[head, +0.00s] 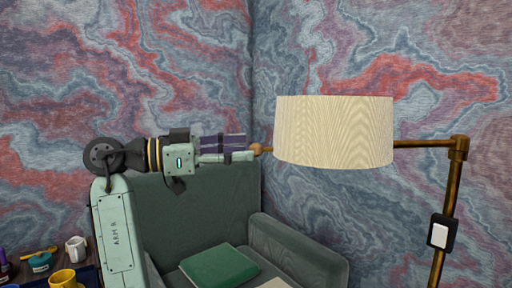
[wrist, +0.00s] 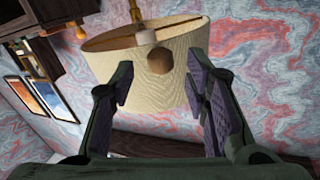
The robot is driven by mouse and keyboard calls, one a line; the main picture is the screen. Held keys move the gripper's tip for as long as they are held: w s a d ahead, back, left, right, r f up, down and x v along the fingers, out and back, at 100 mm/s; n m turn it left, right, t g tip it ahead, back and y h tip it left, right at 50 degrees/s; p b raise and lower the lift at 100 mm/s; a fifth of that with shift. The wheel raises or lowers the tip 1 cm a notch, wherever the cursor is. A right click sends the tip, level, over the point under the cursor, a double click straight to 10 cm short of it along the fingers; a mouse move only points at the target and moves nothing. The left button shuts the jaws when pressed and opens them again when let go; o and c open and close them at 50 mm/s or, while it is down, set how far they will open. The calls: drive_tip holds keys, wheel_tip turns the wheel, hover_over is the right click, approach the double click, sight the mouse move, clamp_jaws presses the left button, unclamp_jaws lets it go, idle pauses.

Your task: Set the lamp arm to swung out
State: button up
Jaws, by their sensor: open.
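The lamp has a pale wood-grain drum shade (head: 334,132) hung on a thin brass lamp arm (head: 422,144) that runs left from the upright post (head: 449,205). A small wooden knob (head: 257,149) sticks out at the shade's left side. My gripper (head: 250,150) comes from the left, with its fingertips close to the knob. In the wrist view, the fingers are spread on either side, with the knob (wrist: 159,61) ahead between them and the shade (wrist: 120,65) behind it. Whether a finger touches the knob cannot be told.
A dark green armchair (head: 190,215) with a green book (head: 219,266) stands below my arm. A black box with a white switch (head: 439,235) is on the post. Mugs (head: 76,249) stand at lower left. Marbled walls close the back; the air right of the post is clear.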

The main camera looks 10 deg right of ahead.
sight(257, 149)
drive_tip(key=shift+w+d, duration=0.15)
drive_tip(key=shift+d, duration=2.05)
clamp_jaws()
